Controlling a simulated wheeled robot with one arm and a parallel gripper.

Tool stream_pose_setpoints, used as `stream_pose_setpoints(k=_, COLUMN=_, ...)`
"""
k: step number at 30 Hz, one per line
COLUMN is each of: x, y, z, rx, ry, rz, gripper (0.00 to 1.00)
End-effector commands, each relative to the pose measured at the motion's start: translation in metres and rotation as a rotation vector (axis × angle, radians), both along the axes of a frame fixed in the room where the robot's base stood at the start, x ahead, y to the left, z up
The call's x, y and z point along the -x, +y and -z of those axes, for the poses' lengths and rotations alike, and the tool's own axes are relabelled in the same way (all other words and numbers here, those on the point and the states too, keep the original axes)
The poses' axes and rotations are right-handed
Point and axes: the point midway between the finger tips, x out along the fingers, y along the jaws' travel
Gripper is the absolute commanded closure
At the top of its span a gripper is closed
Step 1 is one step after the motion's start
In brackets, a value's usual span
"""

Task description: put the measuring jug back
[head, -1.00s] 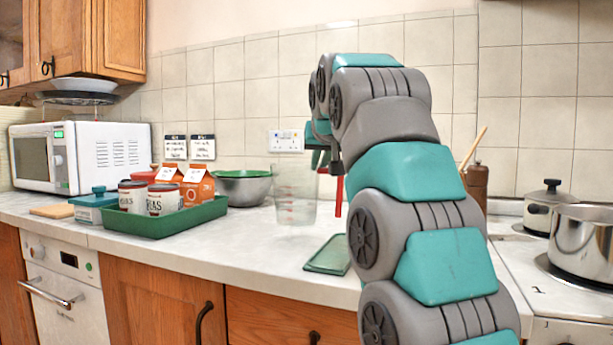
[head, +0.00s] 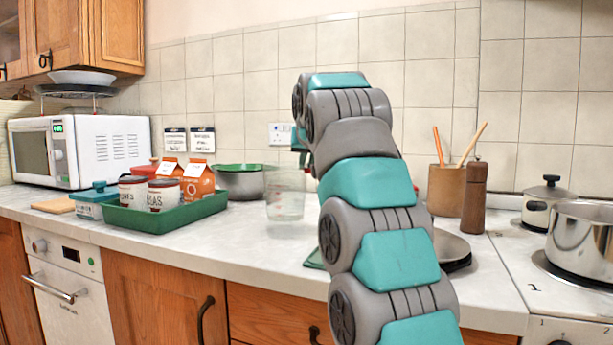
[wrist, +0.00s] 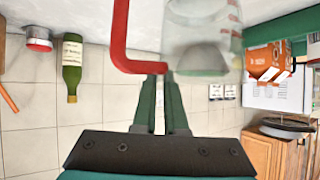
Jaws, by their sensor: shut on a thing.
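My gripper (wrist: 160,82) is shut on the end of that handle. In the head view my arm hides the handle and most of the gripper. I cannot tell whether the jug's base touches the counter.
A steel bowl with a green rim (head: 240,183) stands left of the jug. A green tray (head: 170,218) holds cans and cartons. A pepper mill (head: 474,197) stands right.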

Motion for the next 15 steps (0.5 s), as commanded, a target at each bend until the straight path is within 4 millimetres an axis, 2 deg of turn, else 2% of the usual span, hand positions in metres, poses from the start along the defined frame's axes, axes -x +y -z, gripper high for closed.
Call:
stream_pose_setpoints(k=6, x=0.001, y=0.000, z=0.013, rx=0.000, ry=0.001, rz=-0.001, gripper=1.00)
stream_pose_setpoints(k=15, x=0.002, y=0.000, z=0.023, rx=-0.002, ry=-0.004, rz=-0.002, gripper=1.00)
